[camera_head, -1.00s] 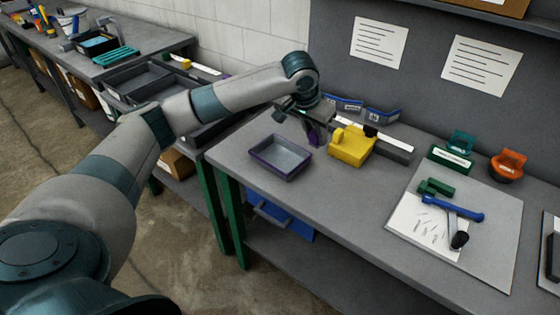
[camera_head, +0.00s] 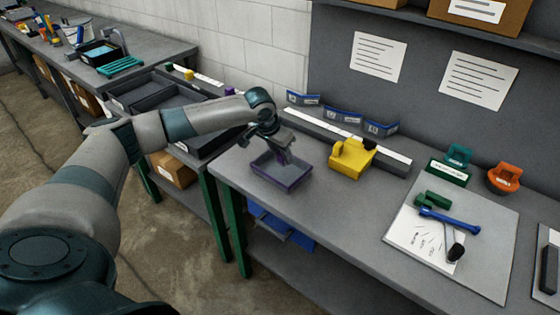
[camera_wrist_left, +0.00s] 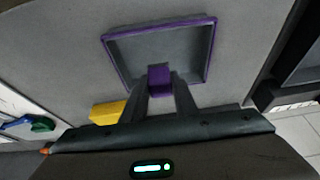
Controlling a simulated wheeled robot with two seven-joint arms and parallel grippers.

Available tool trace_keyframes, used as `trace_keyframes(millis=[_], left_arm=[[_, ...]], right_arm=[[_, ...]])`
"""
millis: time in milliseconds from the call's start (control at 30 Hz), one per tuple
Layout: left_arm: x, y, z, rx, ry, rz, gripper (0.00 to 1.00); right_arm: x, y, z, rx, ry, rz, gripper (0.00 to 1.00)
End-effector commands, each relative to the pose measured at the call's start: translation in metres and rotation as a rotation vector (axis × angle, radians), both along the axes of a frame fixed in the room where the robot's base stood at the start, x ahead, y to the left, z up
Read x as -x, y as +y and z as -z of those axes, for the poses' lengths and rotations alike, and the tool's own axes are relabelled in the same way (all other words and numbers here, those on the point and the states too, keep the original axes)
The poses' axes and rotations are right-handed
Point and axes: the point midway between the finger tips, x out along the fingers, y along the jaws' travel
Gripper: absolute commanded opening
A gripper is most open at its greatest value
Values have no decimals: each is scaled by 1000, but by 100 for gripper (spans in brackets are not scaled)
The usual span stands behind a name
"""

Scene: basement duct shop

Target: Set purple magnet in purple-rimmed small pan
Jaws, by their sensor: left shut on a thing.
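The purple-rimmed small pan (camera_head: 282,180) lies on the workbench near its left end. It is a shallow grey tray with a purple edge, and it fills the upper middle of the left wrist view (camera_wrist_left: 213,50). My left gripper (camera_head: 283,158) is over the pan, fingers pointing down, shut on the purple magnet (camera_wrist_left: 159,76). The magnet shows as a small purple block between the fingertips, in front of the pan's near side. I cannot tell whether it touches the pan floor. My right gripper is not in view.
A yellow block-shaped thing (camera_head: 350,160) stands right of the pan. A long magnetic bar (camera_head: 345,134) and blue-labelled bins (camera_head: 342,115) lie behind. Green (camera_head: 449,170) and orange (camera_head: 504,172) holders and a board (camera_head: 483,238) with a blue tool occupy the right. The bench front is clear.

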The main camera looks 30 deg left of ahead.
Motion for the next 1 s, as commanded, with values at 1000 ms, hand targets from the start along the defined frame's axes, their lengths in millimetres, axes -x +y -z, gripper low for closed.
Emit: trace_keyframes(millis=[1000], left_arm=[[1, 8, 45, 0, 0, 1, 4]], right_arm=[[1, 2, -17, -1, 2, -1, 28]])
